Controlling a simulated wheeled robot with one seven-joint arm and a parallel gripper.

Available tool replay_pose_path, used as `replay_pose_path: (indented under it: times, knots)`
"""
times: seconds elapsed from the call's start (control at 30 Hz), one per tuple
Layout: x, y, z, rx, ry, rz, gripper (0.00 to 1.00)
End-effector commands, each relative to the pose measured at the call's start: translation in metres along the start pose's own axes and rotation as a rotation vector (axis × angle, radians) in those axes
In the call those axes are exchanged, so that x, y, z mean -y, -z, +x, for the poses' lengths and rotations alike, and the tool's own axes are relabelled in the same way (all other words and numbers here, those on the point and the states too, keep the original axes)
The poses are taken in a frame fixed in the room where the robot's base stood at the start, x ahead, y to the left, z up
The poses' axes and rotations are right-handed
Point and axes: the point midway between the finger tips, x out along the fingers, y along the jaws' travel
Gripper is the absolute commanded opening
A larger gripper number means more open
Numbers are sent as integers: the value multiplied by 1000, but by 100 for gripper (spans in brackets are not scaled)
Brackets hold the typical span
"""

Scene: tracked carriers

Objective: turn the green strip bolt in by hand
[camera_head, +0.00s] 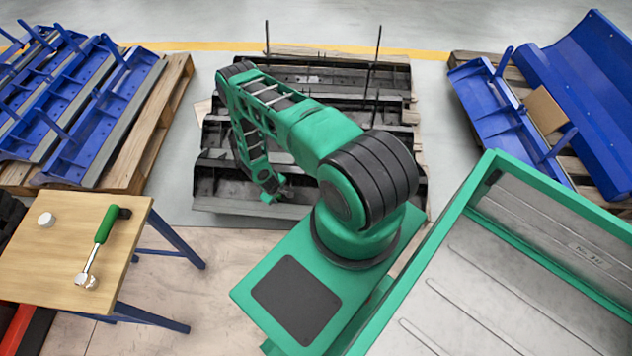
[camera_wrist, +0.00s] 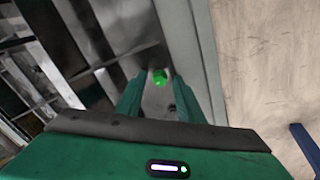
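The green strip bolt (camera_wrist: 160,77) shows as a small bright green head in the wrist view, on a dark grey metal surface. My gripper (camera_wrist: 159,86) has its two green fingers apart, one on each side of the bolt in the picture. A gap shows between the bolt and the fingers, and I cannot tell how far beyond the fingertips the bolt lies. A dark hole (camera_wrist: 172,107) shows below it. In the head view my gripper (camera_head: 274,190) is low over the black metal carriers (camera_head: 240,202), and the bolt cannot be made out there.
Blue metal parts (camera_head: 85,120) lie on a pallet (camera_head: 168,100) at left, and more (camera_head: 500,110) at right. A wooden table (camera_head: 50,265) holds a green-handled tool (camera_head: 105,225) and a white round piece (camera_head: 46,219). Thin upright rods (camera_head: 374,75) rise behind the arm.

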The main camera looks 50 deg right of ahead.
Motion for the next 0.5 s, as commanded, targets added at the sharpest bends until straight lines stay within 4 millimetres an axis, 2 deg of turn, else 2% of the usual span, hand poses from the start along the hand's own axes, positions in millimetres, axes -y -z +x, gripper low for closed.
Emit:
replay_pose_path:
  times: [0.1, 0.23, 0.4, 0.5]
  knots:
    - [0, 0, 0, 0, 0, 0, 32]
    - [0, 0, 0, 0, 0, 0, 1]
    - [0, 0, 0, 0, 0, 10, 0]
    - [0, 0, 0, 0, 1, 86, 0]
